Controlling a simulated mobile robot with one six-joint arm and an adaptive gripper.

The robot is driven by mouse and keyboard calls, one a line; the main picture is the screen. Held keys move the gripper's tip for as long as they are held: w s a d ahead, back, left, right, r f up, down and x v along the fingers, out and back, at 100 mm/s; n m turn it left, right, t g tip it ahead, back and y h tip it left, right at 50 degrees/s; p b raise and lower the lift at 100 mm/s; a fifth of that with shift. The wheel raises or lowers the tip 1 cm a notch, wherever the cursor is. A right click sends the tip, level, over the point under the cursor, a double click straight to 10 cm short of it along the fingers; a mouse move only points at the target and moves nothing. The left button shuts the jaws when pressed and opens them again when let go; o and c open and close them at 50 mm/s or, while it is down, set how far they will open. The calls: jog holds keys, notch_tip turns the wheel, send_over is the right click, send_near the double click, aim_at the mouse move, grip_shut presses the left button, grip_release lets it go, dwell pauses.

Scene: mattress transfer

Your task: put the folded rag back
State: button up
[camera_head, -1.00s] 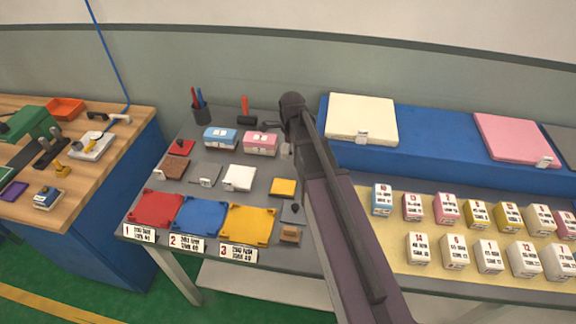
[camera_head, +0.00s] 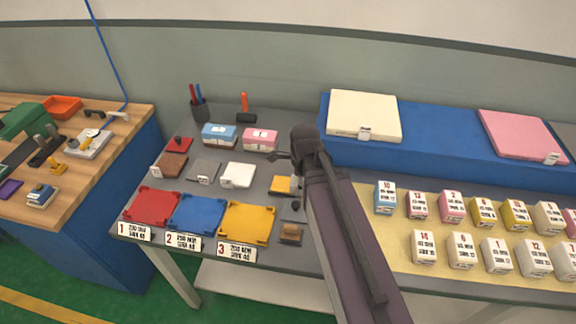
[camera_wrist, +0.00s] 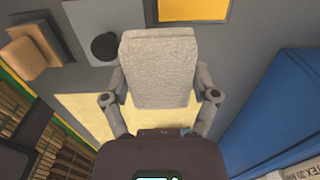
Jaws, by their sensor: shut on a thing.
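My gripper (camera_wrist: 160,96) is shut on the folded rag (camera_wrist: 158,68), a pale grey, rough-textured block held between the two fingers in the wrist view. In the head view, my gripper (camera_head: 294,166) is over the right part of the grey table, and only a small pale part of the rag (camera_head: 296,184) shows below it. The rag is close to a yellow square (camera_head: 281,184) and a grey square with a black knob (camera_head: 293,211). I cannot tell its height above the table.
A wooden block (camera_head: 290,233) sits near the front edge. Red (camera_head: 152,207), blue (camera_head: 197,212) and yellow (camera_head: 247,222) trays lie to the left. Several labelled boxes stand on the tan mat (camera_head: 390,232) at right. A blue platform (camera_head: 430,155) stands behind it.

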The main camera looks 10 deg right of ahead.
jog(key=shift+w, duration=0.15)
jog(key=b, duration=0.1)
send_over(289, 163)
jog(key=s, duration=0.1)
jog(key=shift+s+f, duration=0.15)
jog(key=shift+f, duration=0.55)
jog(key=shift+w, duration=0.45)
jog(key=shift+w+f+b, duration=0.2)
jog(key=shift+f+b, duration=0.4)
jog(key=shift+b, duration=0.2)
jog(key=shift+f+b, duration=1.2)
jog(key=shift+f, duration=0.05)
jog(key=shift+f, duration=0.15)
jog(key=o, duration=1)
jog(key=shift+c, duration=0.2)
